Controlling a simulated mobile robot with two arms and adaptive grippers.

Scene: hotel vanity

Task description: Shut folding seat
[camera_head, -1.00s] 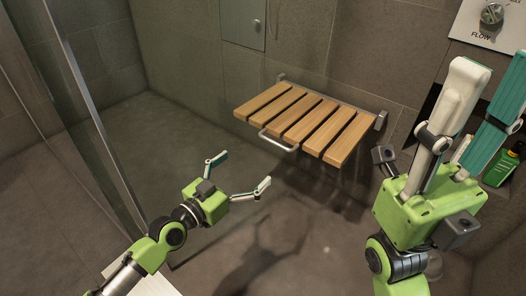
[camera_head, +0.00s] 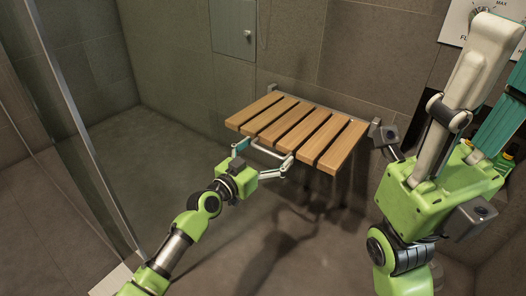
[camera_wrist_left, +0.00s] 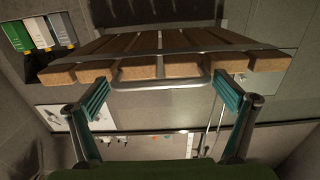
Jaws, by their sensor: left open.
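The folding seat (camera_head: 297,126) is mounted on the shower wall and is folded down, its wooden slats lying flat. A metal loop handle (camera_head: 266,151) sticks out from its front edge. My left gripper (camera_head: 264,155) is open at the front edge, its fingers spread to either side of the handle. The left wrist view shows the handle (camera_wrist_left: 162,88) between the two teal finger pads (camera_wrist_left: 163,96), with gaps on both sides. My right gripper (camera_head: 506,58) is raised at the right, its fingers apart and empty.
A grey wall panel (camera_head: 233,28) with a knob is above the seat's left side. A shower control plate (camera_head: 456,20) is at the upper right. A glass panel with a metal edge (camera_head: 85,140) stands at the left. The floor below the seat is clear.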

